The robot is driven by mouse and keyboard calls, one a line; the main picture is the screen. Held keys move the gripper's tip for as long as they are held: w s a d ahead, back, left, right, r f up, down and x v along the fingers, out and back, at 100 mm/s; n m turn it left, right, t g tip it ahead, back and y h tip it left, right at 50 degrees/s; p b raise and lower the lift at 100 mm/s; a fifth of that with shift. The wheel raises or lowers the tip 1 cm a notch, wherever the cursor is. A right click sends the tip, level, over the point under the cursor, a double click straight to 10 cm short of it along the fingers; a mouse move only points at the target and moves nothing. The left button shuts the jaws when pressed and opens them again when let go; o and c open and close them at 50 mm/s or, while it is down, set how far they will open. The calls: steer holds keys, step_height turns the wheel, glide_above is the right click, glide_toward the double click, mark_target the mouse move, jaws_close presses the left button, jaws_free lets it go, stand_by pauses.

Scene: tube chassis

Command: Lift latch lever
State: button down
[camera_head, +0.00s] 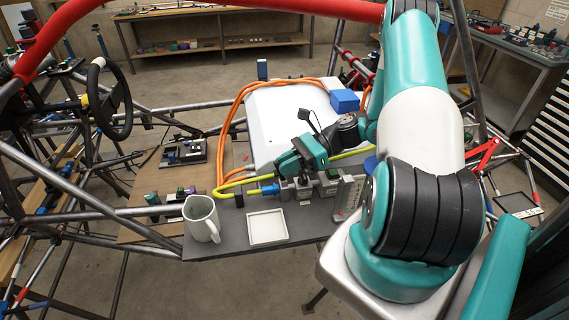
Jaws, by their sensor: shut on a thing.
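My gripper (300,158) is teal and black and sits low over a small metal connector block (304,188) on the grey shelf. Its fingers point down at the block and appear closed on a small part at its top. I take that part to be the latch lever, but the fingers hide most of it. A blue plug (268,190) on a yellow cable (236,184) meets the left side of the block. My arm comes in from the right and covers part of the shelf.
A white mug (201,217) and a square white tray (267,227) stand on the grey shelf (225,243) at the front left. Orange cables (236,108) run around a white box (275,115) behind, with a blue block (344,100) on it. Chassis tubes and a steering wheel (107,98) lie left.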

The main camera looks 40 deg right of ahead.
stand_by(0.4)
steer(key=c, duration=1.1)
jaws_free()
steer(key=shift+c, duration=0.2)
step_height(320, 180, up, 20)
steer(key=p, duration=0.2)
